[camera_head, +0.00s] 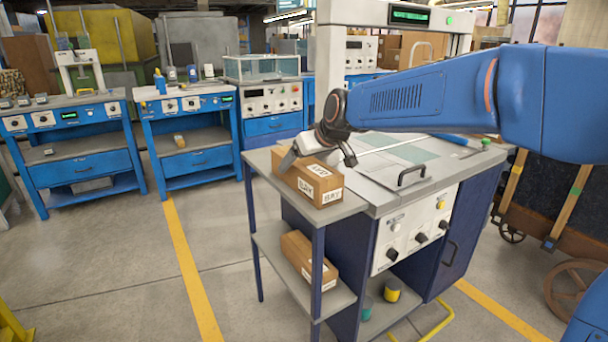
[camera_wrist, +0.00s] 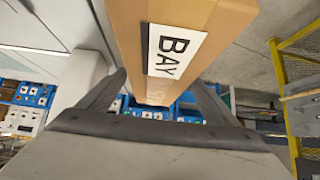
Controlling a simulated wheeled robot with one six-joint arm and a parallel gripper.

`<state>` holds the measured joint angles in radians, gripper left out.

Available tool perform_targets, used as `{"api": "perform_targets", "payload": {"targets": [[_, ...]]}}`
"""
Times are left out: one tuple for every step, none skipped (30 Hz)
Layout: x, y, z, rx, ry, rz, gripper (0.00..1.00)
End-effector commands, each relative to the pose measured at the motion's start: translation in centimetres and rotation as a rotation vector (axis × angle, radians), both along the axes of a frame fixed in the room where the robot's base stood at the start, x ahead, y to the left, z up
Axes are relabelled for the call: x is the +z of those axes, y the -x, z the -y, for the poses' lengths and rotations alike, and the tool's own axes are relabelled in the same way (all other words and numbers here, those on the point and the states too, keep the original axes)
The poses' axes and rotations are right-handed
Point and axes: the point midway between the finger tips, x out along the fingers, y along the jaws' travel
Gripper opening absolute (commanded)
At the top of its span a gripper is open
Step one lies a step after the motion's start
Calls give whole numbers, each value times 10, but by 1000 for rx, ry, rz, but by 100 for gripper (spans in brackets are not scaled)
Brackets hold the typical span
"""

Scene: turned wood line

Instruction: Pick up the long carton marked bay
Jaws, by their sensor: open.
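A long brown carton (camera_head: 292,178) lies on the upper shelf (camera_head: 258,160) beside the grey-topped workbench. White labels show on its end, side and top; the wrist view shows the carton (camera_wrist: 193,75) with "BAY" clearly on its label. My gripper (camera_head: 318,158) is open at the carton's far part, with one finger on either side. In the wrist view, my gripper (camera_wrist: 157,97) has the carton reaching between its spread fingers. I cannot tell whether a finger touches the carton.
Another brown carton (camera_head: 309,257) with a white label lies on the lower shelf (camera_head: 335,297). The workbench (camera_head: 378,200) carries a handled panel and control knobs. A yellow-lidded can (camera_head: 392,291) stands low down beneath it. Blue workstations (camera_head: 190,130) line the back left; the floor between is clear.

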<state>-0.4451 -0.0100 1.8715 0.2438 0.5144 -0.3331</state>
Motion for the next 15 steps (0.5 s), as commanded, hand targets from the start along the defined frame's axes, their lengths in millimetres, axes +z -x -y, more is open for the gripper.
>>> {"api": "perform_targets", "payload": {"targets": [[-7,-5,-2,-1,1,-3,84],[-10,-8,-3,-1,1,-3,84],[-14,-11,-4,-1,1,-2,84],[-17,-14,-6,0,1,-2,84],[-20,-16,-8,0,2,-2,84],[-23,-19,-10,1,1,-3,84],[-25,-21,-11,1,1,-2,84],[-26,-22,-12,0,1,-1,84],[-27,-23,-13,0,0,0,84],[-28,-24,-13,0,0,0,84],[-28,-24,-14,0,-1,1,84],[-28,-24,-13,0,-1,1,84],[-28,-24,-13,0,-1,1,84],[-28,-24,-13,0,-1,1,84],[-28,-24,-13,0,-1,1,84]]}}
